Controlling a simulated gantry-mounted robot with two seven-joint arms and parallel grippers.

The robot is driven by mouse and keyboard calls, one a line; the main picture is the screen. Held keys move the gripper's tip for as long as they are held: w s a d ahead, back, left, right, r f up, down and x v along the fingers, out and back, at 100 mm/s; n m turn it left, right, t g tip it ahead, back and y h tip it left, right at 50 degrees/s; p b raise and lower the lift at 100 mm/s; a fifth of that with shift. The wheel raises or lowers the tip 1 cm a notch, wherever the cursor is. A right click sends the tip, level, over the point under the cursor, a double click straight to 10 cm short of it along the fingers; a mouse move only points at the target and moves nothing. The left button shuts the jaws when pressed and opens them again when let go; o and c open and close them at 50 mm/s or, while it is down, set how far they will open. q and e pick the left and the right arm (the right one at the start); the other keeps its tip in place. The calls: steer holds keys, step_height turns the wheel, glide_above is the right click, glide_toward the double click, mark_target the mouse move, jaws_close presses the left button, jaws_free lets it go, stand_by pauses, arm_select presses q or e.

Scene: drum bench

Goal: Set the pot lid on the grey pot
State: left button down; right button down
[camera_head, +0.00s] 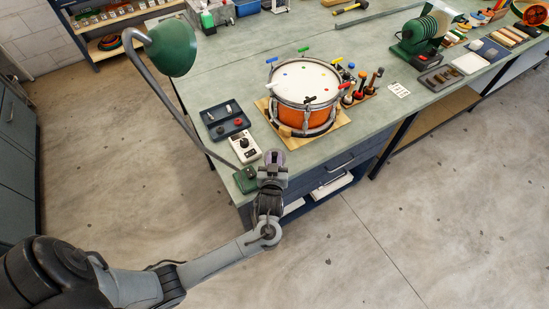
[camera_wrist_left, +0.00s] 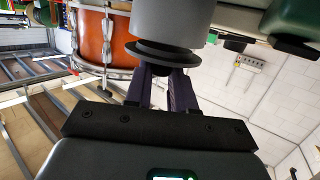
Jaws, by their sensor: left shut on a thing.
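The grey pot (camera_wrist_left: 172,18) shows in the left wrist view, which looks upside down, as a plain cylinder cut by the top edge. The black, stepped pot lid (camera_wrist_left: 162,53) lies at its rim, set a little to one side in this view. My left gripper (camera_head: 272,165) is at the front left corner of the bench; its fingers (camera_wrist_left: 168,85) are shut on the lid. I cannot tell whether the lid touches the pot or is slightly apart. In the head view I cannot make out pot or lid around the gripper. My right gripper is not in view.
A green lamp (camera_head: 173,47) arches beside the gripper, its base (camera_head: 246,180) close by. A white box with a dark knob (camera_head: 244,147), a dark tray (camera_head: 225,120) and an orange drum (camera_head: 306,97) stand beyond.

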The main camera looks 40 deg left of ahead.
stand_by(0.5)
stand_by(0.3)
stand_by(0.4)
arm_select(q)
steer(key=shift+p, duration=0.4)
steer(key=shift+f+b, duration=0.4)
steer(key=shift+f, duration=0.25)
stand_by(0.5)
steer(key=c, duration=1.2)
jaws_free()
steer(key=shift+c, duration=0.2)
